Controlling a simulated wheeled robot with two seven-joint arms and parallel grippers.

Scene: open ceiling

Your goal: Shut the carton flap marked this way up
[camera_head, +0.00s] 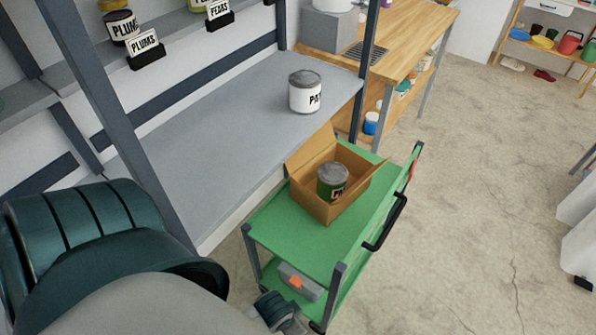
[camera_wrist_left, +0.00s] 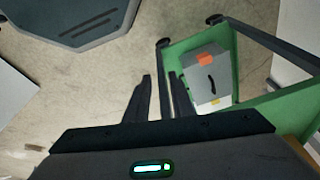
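An open brown carton (camera_head: 326,208) sits on the top of a green cart (camera_head: 268,225), with a dark green can (camera_head: 332,182) inside it. A flap (camera_head: 311,150) stands up and leans outward at the carton's back left edge. Another edge at the right may be a flap; no marking is readable. My left gripper shows in the left wrist view (camera_wrist_left: 161,80), its two fingers apart with nothing held, beside a cart post. The carton is mostly outside that view, with only a brown edge at lower right. My right gripper is not in view.
A grey toolbox (camera_head: 300,282) with an orange latch lies on the cart's lower shelf. A grey shelf (camera_head: 220,125) with a white can (camera_head: 305,92) stands behind the cart. A black cart handle (camera_head: 386,224) juts out right. The floor (camera_head: 470,220) to the right is clear.

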